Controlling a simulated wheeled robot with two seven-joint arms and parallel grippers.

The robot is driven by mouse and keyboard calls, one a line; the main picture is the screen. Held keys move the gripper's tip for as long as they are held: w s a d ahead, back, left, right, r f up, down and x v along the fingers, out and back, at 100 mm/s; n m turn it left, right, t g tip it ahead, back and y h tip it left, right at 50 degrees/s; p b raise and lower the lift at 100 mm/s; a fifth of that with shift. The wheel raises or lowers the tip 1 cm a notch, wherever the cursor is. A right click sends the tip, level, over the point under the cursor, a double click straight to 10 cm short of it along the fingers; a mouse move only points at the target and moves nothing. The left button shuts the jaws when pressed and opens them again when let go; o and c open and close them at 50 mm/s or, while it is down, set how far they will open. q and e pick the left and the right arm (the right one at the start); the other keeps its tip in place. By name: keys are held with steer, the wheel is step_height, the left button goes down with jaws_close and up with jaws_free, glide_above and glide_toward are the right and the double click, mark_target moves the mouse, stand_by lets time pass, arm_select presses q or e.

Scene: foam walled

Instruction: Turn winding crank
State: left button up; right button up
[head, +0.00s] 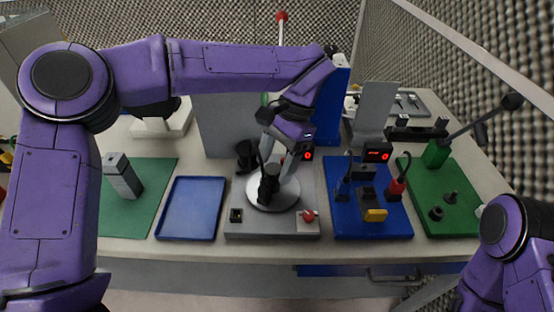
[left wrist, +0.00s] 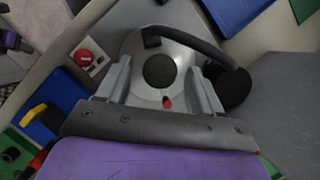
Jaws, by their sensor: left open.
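The winding station has a grey base (head: 234,229) with a silver disc (head: 286,200). A black crank (head: 268,185) stands on the disc. In the left wrist view the silver disc (left wrist: 143,50) has a black round hub (left wrist: 159,71), a red mark and a curved black crank arm (left wrist: 205,46) reaching to the right. My left gripper (head: 277,182) is over the disc, pointing down. In the left wrist view its fingers (left wrist: 161,78) are apart on either side of the hub, with nothing clamped; contact cannot be told. My right gripper is out of view; only its arm shows at lower right.
A red button (head: 308,215) and a small red display (head: 308,156) sit on the winding station. A blue tray (head: 190,208) lies left of it. A blue board (head: 345,227) and a green board with a long lever (head: 485,123) stand right.

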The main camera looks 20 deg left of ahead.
arm_select(q)
steer(key=c, duration=1)
steer(key=shift+m+b, duration=0.35)
steer(key=shift+m, duration=0.35)
